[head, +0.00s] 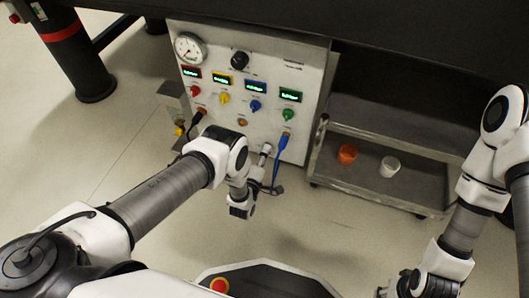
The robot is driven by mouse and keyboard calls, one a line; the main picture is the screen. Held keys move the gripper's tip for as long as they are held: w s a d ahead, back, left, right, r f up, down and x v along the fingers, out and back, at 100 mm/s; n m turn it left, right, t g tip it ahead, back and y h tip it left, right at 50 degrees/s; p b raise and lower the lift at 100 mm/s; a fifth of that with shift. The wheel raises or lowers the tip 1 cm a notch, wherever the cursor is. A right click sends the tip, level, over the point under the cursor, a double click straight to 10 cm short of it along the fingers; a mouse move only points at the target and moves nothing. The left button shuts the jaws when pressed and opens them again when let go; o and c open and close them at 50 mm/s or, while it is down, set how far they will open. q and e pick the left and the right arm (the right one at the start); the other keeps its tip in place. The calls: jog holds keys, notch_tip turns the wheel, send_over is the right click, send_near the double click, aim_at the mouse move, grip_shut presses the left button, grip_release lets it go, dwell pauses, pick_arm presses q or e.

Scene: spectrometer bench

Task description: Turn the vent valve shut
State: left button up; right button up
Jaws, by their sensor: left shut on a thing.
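The instrument panel (220,60) stands upright at the upper middle. My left gripper (265,152) reaches up to the lower part of its front face. It is shut on what looks like the vent valve, a small fitting on the panel. The fingers and wrist hide most of the valve, so its handle angle cannot be told. A blue cable (279,160) hangs from a port close to the right of the fingers. My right gripper (384,291) is at the bottom edge, away from the panel; its fingers are too small and dark to read.
The panel carries a round gauge (190,48), a black knob (240,59), small green displays and coloured knobs. A low cart (335,175) to the right holds an orange cup (347,154) and a white cup (389,166). Open floor lies in front.

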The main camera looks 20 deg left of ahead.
pick_arm(q)
jog(key=shift+n, duration=0.7)
jog(key=o, duration=1.2)
jog(key=shift+c, duration=0.2)
jog(key=s, duration=1.2)
jog(key=shift+a, duration=0.15)
jog(key=shift+w, duration=0.1)
